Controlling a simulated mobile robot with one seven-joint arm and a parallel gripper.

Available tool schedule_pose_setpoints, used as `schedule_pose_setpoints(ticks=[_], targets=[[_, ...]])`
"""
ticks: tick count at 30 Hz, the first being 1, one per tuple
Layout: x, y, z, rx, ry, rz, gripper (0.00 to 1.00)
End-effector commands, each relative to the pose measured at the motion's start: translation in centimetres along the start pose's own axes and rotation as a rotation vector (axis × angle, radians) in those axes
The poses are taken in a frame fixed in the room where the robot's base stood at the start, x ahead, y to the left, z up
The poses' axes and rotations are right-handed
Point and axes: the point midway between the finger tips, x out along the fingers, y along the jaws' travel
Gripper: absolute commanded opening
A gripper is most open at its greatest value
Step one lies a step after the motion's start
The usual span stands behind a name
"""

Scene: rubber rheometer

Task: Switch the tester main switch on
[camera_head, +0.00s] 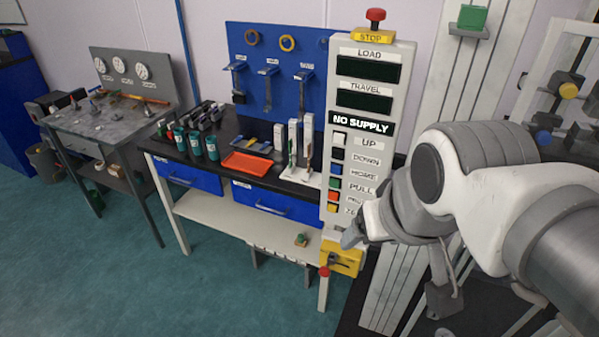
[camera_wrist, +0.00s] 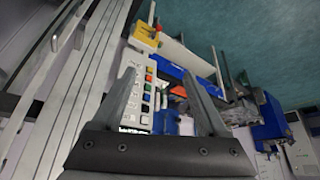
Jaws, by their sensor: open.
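The tester's control panel (camera_head: 367,130) is a tall pale column with two dark displays, a NO SUPPLY sign (camera_head: 361,123) and a row of coloured buttons. Below the buttons is a yellow box (camera_head: 345,256) with a dark part on its front, apparently the main switch; my gripper partly covers it, and the switch position is unclear. The yellow box also shows in the wrist view (camera_wrist: 145,37), beyond the fingertips. My gripper (camera_wrist: 158,72) is open and empty, its fingers pointing toward the panel's lower end. In the head view, a grey fingertip overlaps the panel's lower right edge.
A red stop knob (camera_head: 376,15) tops the panel. Left of it stands a bench (camera_head: 225,208) with an orange tray (camera_head: 247,164), green cups and upright tools. A second bench (camera_head: 85,128) with gauges is farther left. The tester's grey columns (camera_head: 420,100) rise behind my arm.

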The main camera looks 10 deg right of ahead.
Motion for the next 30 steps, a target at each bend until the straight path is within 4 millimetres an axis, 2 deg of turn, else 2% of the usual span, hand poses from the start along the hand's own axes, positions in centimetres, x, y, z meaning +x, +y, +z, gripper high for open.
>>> schedule_pose_setpoints(ticks=[2,8,14,23,30], targets=[[0.0,0.0,0.0,0.0,0.0,0.0,0.73],[0.7,-0.1,-0.4,-0.028,-0.017,0.002,0.37],[3.3,-0.3,-2.3,-0.137,-0.081,0.011,0.01],[8.9,-1.2,-6.1,-0.349,-0.199,0.012,0.0],[14.7,-2.3,-8.7,-0.515,-0.292,0.001,0.0]])
